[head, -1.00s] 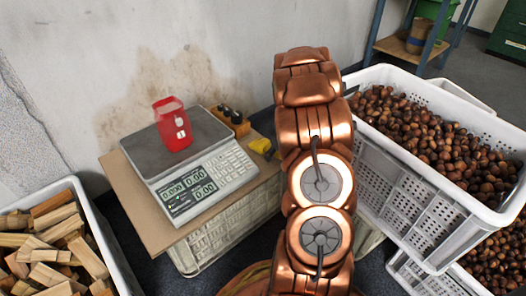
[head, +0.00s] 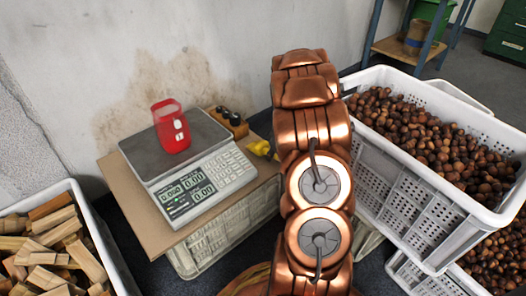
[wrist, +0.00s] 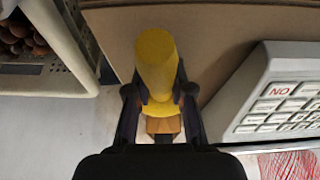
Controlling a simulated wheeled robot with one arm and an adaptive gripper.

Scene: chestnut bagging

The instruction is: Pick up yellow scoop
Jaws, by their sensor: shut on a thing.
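The yellow scoop (wrist: 156,62) shows in the wrist view with its rounded handle pointing up the picture, between the two black fingers of my gripper (wrist: 160,98). My gripper is shut on it. In the head view a small yellow part of the scoop (head: 260,148) shows at the right edge of the cardboard-topped stand, just left of my copper arm. My arm hides the rest of it and my gripper there.
A scale (head: 192,165) with a red bag (head: 171,128) on it stands left of my arm, on a cardboard sheet (head: 135,205). A dark-topped wooden holder (head: 230,121) is behind it. A white crate (head: 405,150) of chestnuts stands right. A wood-filled bin (head: 95,235) is at left.

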